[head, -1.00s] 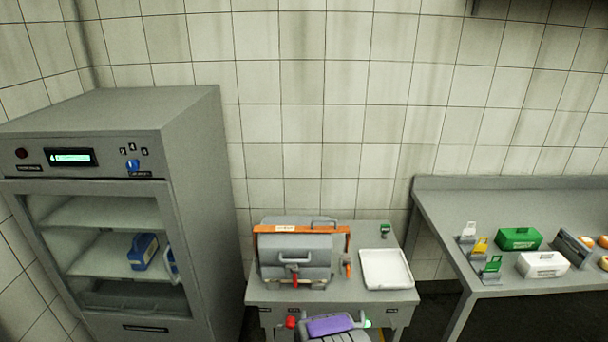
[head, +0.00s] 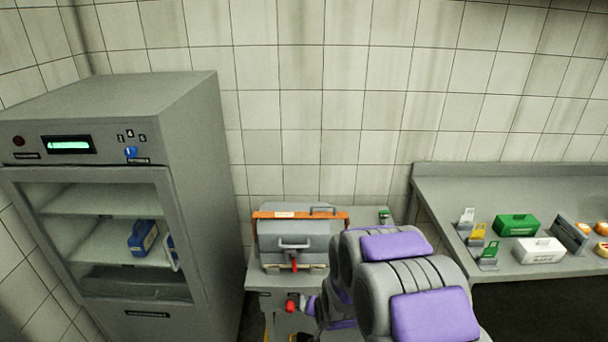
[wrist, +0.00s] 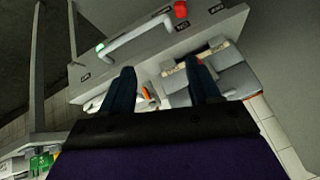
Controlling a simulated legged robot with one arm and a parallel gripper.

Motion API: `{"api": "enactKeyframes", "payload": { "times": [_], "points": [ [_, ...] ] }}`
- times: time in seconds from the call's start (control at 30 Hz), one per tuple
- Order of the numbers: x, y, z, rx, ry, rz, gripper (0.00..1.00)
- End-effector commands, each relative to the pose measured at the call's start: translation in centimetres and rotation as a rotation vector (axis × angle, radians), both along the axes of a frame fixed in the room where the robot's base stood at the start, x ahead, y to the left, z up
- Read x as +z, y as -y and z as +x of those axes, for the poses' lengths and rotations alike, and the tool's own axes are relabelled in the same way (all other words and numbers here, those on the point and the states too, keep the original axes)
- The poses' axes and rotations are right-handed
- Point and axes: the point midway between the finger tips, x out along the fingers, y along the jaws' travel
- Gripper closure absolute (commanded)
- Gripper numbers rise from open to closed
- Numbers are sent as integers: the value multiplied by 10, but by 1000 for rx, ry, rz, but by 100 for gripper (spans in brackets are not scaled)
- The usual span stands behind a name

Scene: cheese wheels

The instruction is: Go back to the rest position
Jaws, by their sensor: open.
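My gripper (wrist: 163,84) shows in the wrist view with its two dark fingers apart and nothing between them. It points toward the front of a grey machine stand (head: 265,280), whose handle (wrist: 135,37) and red button (wrist: 181,10) lie beyond the fingertips. In the head view my grey and purple arm rises in front of the stand, at the lower middle. The fingertips cannot be made out there. The arm hides the white tray and the right part of the stand.
A grey machine with an orange bar (head: 295,240) sits on the stand. A glass-fronted cabinet (head: 100,230) stands left, with a blue item (head: 143,238) inside. A steel table (head: 480,185) at right holds a green box (head: 517,225), a white box (head: 540,250) and cheese wheels (head: 583,229).

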Motion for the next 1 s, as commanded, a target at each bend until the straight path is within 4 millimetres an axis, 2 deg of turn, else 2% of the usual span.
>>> {"api": "enactKeyframes", "payload": {
  "times": [0.03,0.1,0.27,0.47,0.67,1.0],
  "points": [
    [16,5,-7,8,-21,-13,38],
    [32,12,-21,21,-64,-32,38],
    [69,28,-58,54,-161,-73,38],
    [112,47,-115,95,-285,-117,38],
    [151,65,-183,139,-415,-150,38],
    [205,88,-312,212,-631,-178,38]
  ]
}}
